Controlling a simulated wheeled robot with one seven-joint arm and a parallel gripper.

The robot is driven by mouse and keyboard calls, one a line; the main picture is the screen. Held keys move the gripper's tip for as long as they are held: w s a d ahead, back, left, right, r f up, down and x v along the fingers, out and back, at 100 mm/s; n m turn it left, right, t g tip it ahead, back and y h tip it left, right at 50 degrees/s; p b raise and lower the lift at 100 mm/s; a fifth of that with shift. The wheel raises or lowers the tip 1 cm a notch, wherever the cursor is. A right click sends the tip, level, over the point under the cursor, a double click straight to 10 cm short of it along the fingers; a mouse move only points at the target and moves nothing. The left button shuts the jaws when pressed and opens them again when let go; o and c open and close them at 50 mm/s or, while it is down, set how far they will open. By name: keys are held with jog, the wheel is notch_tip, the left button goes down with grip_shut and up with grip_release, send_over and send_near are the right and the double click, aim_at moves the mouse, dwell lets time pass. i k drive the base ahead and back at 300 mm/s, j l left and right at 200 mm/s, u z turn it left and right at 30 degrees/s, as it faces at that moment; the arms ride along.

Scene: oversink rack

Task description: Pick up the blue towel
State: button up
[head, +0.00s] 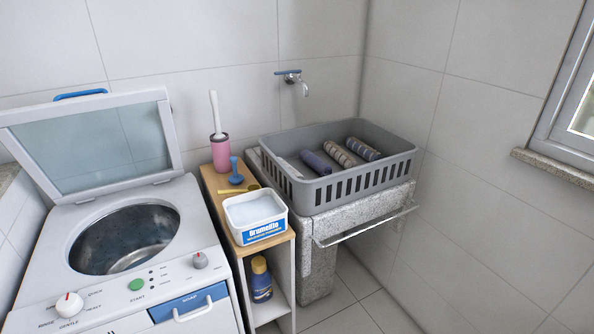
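Several rolled towels lie in a grey plastic basket (298,193). The leftmost roll is a plain dull blue-purple towel (317,163). Right of it is a beige-and-grey striped towel (339,154). The rightmost is a dark blue towel with light stripes (363,149). The rolls lie side by side, apart from one another, and the basket wall hides part of the basket floor. A pale flat item at the basket's left end is too small to identify. My gripper is not in view.
The basket sits on a granite sink (352,218) with a metal rail (368,226), below a wall tap (292,78). A wooden shelf (213,192) holds a white tub (256,215), pink brush holder (220,152) and blue plunger-like item (236,172). An open washer (135,262) stands left.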

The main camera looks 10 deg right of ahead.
aim_at(317, 163)
jog(key=i+j, duration=0.15)
jog(key=i, duration=0.3)
jog(key=i+j, duration=0.1)
jog(key=i, duration=0.4)
